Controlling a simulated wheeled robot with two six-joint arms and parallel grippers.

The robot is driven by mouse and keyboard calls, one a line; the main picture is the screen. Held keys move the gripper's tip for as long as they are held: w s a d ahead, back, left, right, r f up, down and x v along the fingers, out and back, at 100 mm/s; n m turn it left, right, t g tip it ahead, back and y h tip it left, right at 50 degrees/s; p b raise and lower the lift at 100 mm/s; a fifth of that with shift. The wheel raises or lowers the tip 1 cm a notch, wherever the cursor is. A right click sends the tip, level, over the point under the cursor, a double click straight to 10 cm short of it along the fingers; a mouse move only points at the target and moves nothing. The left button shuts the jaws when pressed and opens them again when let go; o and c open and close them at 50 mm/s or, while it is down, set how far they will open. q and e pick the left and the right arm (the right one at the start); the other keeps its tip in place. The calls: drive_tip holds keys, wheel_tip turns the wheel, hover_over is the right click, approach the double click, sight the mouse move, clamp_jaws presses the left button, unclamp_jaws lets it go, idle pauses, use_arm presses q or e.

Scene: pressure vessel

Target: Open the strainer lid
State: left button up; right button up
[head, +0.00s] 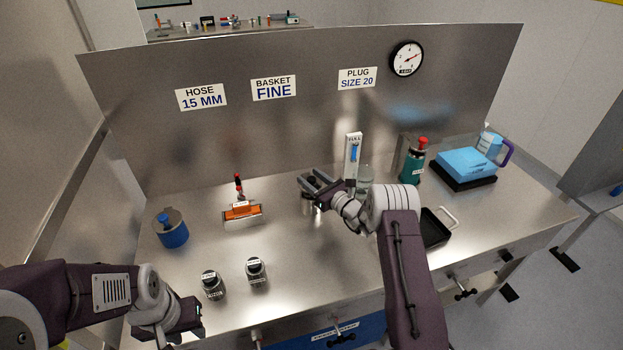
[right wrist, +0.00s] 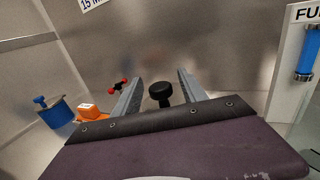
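A metal canister (head: 307,207), which looks like the strainer, stands at the middle of the bench, partly hidden by my right gripper. A black knob (right wrist: 160,91) shows in the right wrist view, between the fingers and apart from both. It seems to be the knob on the lid, but the lid itself is hidden. My right gripper (head: 308,181) is open over the canister; its two grey fingers also show in the right wrist view (right wrist: 157,92). My left gripper (head: 190,318) is low at the front left, away from the canister; its finger opening is not clear.
An orange block (head: 242,214) and a red-handled valve (head: 238,186) lie left of the canister, with a blue pot (head: 172,235) farther left. Two black-capped jars (head: 256,270) stand in front. A level gauge (head: 352,160), green bottle (head: 412,168) and black tray (head: 436,230) are right.

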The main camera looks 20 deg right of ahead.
clamp_jaws()
idle(1.3)
